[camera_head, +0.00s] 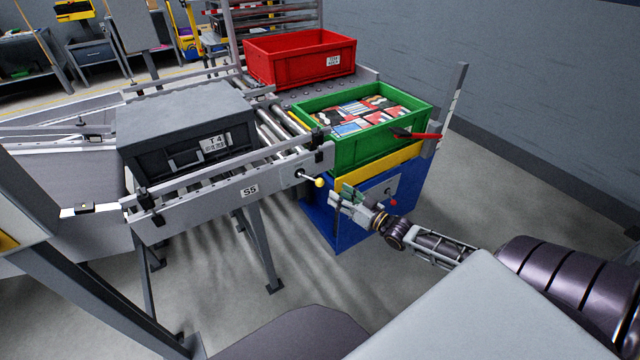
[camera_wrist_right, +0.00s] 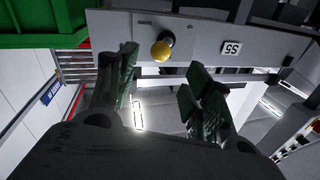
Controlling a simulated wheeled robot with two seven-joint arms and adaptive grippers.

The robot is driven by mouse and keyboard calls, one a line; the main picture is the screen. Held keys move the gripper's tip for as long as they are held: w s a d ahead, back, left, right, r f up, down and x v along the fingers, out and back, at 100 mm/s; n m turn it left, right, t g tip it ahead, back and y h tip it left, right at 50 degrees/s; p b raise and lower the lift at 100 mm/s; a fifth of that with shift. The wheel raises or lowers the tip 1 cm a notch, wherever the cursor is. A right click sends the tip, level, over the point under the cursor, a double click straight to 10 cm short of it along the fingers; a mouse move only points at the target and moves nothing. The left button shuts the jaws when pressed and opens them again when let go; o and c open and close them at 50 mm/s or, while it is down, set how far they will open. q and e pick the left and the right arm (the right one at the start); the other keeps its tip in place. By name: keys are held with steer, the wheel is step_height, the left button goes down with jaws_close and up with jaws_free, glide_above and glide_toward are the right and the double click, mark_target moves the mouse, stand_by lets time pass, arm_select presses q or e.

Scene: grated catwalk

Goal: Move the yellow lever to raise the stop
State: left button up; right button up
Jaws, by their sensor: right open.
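The yellow lever (camera_head: 319,182) is a short rod with a yellow ball knob on the front side rail of the conveyor, right of the S5 label. My right gripper (camera_head: 340,197) is open just right of the knob in the head view and looks empty. In the right wrist view, the yellow knob (camera_wrist_right: 161,50) shows beyond the gap between the open green-padded fingers (camera_wrist_right: 162,70), without clear contact. I cannot make out the stop for certain. My left gripper is not in view.
A dark grey crate (camera_head: 185,115) marked T4 sits on the conveyor. A green crate (camera_head: 375,145) of packed goods stands at the right on a blue stand (camera_head: 335,215). A red crate (camera_head: 298,60) is behind. The conveyor's side rail (camera_head: 225,192) is close; the floor before it is clear.

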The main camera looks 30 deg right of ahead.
mark_target(323, 184)
steer(key=x, duration=0.3)
steer(key=shift+w+b, duration=0.25)
steer(key=shift+b, duration=0.1)
steer(key=shift+w+a, duration=0.2)
steer(key=shift+w, duration=0.3)
steer(key=shift+b+x, duration=0.35)
steer(key=shift+x, duration=1.5)
steer(key=shift+w+a+b, duration=0.1)
steer(key=shift+w+b, duration=0.25)
steer(key=shift+w, duration=0.4)
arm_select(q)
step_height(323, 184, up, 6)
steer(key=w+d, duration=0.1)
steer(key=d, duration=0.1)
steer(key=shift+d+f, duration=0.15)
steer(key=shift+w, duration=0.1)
arm_select(e)
steer(key=shift+c, duration=0.3)
